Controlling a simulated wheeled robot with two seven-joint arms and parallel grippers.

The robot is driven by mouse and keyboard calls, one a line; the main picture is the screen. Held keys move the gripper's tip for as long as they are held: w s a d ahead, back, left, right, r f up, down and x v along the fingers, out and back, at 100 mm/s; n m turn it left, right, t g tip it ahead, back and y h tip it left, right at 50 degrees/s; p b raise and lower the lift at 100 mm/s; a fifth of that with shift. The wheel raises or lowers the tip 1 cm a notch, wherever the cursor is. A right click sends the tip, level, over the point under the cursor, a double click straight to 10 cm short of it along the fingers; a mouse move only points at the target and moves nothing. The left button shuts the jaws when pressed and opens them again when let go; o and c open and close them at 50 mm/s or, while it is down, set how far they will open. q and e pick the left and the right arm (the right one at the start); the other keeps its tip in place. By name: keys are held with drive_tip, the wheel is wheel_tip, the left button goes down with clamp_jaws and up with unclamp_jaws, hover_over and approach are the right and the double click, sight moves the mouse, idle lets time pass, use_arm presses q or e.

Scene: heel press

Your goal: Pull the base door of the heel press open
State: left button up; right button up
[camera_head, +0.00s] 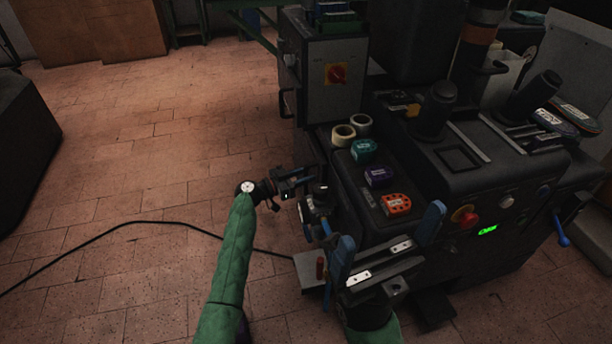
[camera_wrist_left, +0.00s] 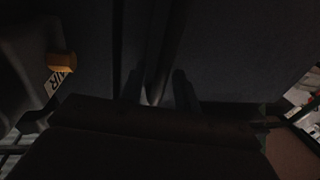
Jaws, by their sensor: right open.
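The heel press (camera_head: 480,170) is a large dark machine at the right of the head view. Its base door is not clearly distinguishable there. My left gripper (camera_head: 304,178) is low beside the press's left side. In the left wrist view, its two dark fingers (camera_wrist_left: 158,92) stand apart. A dark upright bar (camera_wrist_left: 167,45), perhaps a door handle, shows between them in front of a dark flat panel (camera_wrist_left: 230,45). The picture is too dark to tell whether the fingers touch the bar. My right gripper (camera_head: 390,240) is open and empty at the press's front, its blue fingers wide apart.
A grey control box (camera_head: 335,85) with a red switch stands on the press's far left. A black cable (camera_head: 150,223) crosses the tiled floor. The floor left of the press is otherwise clear.

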use_arm(q)
drive_tip(key=shift+w+d, duration=0.15)
drive_tip(key=shift+d, duration=0.2)
clamp_jaws()
